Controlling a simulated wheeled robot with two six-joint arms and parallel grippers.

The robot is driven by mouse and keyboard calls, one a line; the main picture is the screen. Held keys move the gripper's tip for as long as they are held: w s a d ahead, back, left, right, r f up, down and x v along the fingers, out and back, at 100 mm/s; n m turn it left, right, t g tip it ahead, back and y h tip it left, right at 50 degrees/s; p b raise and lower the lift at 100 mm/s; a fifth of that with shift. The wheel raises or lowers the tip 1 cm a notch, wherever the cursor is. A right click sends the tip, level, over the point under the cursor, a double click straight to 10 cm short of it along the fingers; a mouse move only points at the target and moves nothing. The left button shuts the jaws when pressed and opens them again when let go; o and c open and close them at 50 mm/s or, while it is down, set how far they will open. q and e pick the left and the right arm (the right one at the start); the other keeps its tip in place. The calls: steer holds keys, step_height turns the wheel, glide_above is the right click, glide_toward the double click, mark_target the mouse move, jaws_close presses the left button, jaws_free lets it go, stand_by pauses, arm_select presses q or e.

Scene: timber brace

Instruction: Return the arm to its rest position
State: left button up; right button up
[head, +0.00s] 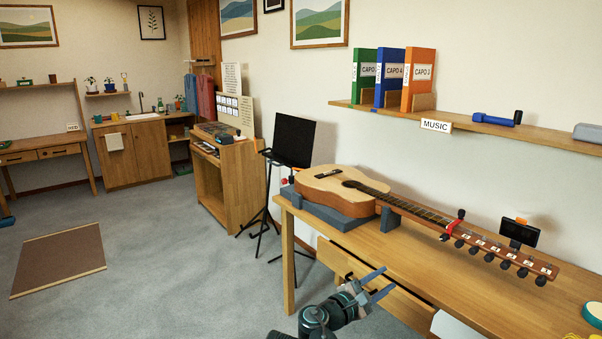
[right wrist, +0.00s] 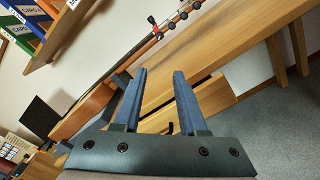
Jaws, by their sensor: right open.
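My right gripper (head: 386,279) is open and empty in front of the wooden table (head: 440,265), beside its drawer front (head: 365,282). In the right wrist view its two blue-grey fingers (right wrist: 159,72) stand apart with nothing between them. The right arm reaches in from the bottom of the head view. My left gripper is not in view.
An acoustic guitar (head: 330,187) lies on the table on dark supports, with a red capo (head: 452,224) on its neck. A shelf (head: 560,136) with binders (head: 418,80) hangs above. A music stand (head: 293,140) stands left of the table.

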steer(key=s+d+f+m+g+y, duration=0.2)
steer(key=s+f+m+g+y, duration=0.15)
steer(key=f, duration=0.35)
steer(key=s+d+f+m+g+y, duration=0.2)
steer(key=s+d+f+m+g, duration=0.1)
steer(key=f+m, duration=0.25)
steer(key=s+a+f+m+g+y, duration=0.4)
steer(key=s+a+f+m+y, duration=0.4)
steer(key=f+y, duration=0.1)
steer(key=s+a+r+n+p, duration=0.1)
steer(key=a+r+p, duration=0.2)
steer(key=r+p, duration=0.5)
steer(key=s+a+r+n+h+p, duration=0.1)
steer(key=a+r+p, duration=0.3)
steer(key=r+p, duration=0.4)
steer(key=s+a+r+n+p, duration=0.2)
steer(key=s+a+r+p, duration=0.1)
steer(key=r+p, duration=0.6)
steer(key=shift+s+a, duration=0.25)
steer(key=shift+a, duration=0.3)
